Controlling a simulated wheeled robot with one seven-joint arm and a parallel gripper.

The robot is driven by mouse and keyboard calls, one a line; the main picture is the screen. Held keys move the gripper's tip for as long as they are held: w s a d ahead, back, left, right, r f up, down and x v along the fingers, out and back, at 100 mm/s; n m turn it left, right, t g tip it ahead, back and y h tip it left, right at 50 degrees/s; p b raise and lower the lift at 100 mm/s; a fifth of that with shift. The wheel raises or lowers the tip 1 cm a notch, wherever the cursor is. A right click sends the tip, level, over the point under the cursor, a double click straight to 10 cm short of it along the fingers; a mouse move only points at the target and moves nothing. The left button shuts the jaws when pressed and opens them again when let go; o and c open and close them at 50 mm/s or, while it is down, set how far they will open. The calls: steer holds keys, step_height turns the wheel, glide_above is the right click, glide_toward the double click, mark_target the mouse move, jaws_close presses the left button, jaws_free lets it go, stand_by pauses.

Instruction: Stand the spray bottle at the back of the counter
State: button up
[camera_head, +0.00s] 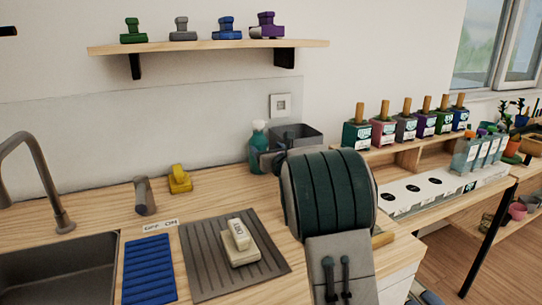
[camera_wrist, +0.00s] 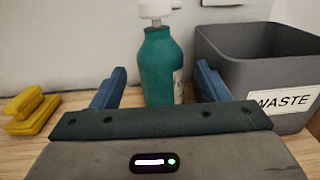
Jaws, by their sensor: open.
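The spray bottle (camera_head: 257,152) has a teal body and a white top, and stands upright on the wooden counter (camera_head: 90,215) near the back wall, just left of the grey bin. In the wrist view the bottle (camera_wrist: 160,65) appears between the two blue fingers of my gripper (camera_wrist: 160,83). The fingers are apart, with a visible gap on each side of the bottle. I cannot tell how far the fingertips reach along it. My gripper's body hides the bottle's base in the wrist view. In the head view my arm hides most of the gripper.
The grey waste bin (camera_wrist: 245,70) stands close to the right of the bottle. A yellow block-like object (camera_head: 179,180) and a grey cylinder (camera_head: 145,196) are to the left. A ribbed mat (camera_head: 205,268), blue rack (camera_head: 148,270) and sink (camera_head: 65,270) lie nearer. A wall shelf (camera_head: 205,47) hangs above.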

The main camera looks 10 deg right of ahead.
steer(key=shift+s+d, duration=0.15)
steer(key=shift+s, duration=0.55)
steer(key=shift+s+d, duration=0.1)
steer(key=shift+s, duration=0.6)
